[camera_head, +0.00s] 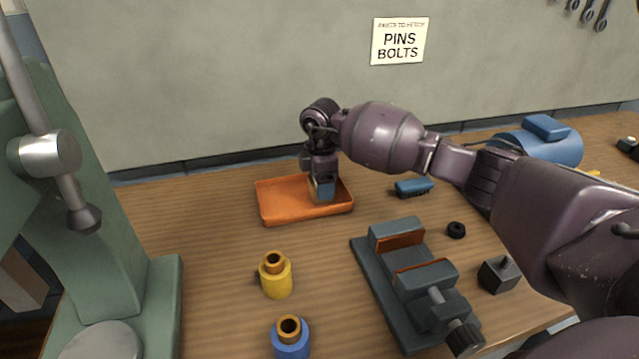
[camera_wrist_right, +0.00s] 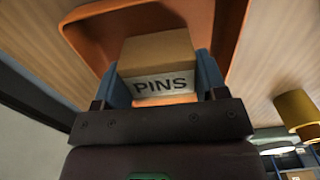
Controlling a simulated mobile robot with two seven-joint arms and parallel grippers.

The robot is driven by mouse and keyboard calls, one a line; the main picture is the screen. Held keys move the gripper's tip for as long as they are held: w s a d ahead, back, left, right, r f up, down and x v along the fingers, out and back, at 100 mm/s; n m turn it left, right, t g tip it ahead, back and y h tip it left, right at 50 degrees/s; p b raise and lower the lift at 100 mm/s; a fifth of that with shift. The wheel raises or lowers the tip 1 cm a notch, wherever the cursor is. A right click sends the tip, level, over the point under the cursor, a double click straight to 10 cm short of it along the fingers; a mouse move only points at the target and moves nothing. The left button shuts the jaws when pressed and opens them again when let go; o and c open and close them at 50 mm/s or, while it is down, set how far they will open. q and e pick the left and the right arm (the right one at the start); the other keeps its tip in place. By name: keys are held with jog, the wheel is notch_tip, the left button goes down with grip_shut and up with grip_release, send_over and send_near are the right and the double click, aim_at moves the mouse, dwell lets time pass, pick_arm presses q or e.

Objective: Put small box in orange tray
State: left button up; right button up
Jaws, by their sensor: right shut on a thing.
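The small box (camera_wrist_right: 158,62) is brown cardboard with a white label reading PINS. My right gripper (camera_wrist_right: 165,85) is shut on it, with a blue finger on each side in the right wrist view. In the head view, my right gripper (camera_head: 321,190) points down over the right part of the orange tray (camera_head: 272,205). The box is mostly hidden there by the fingers. I cannot tell whether it touches the tray floor. The tray also shows around the box in the right wrist view (camera_wrist_right: 95,35). My left gripper is not in view.
A grey vise (camera_head: 385,285) stands right of centre, with a blue brush (camera_head: 413,187) and a black ring (camera_head: 456,230) nearby. Yellow (camera_head: 276,280) and blue (camera_head: 290,340) cylinders stand in front of the tray. A green machine (camera_head: 95,190) fills the left side. The wall is close behind the tray.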

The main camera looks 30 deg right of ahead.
dwell(0.3)
jog(key=o, duration=1.2)
jog(key=shift+f, duration=0.15)
jog(key=shift+c, duration=0.2)
notch_tip(320, 180, up, 12)
jog(key=p, duration=0.2)
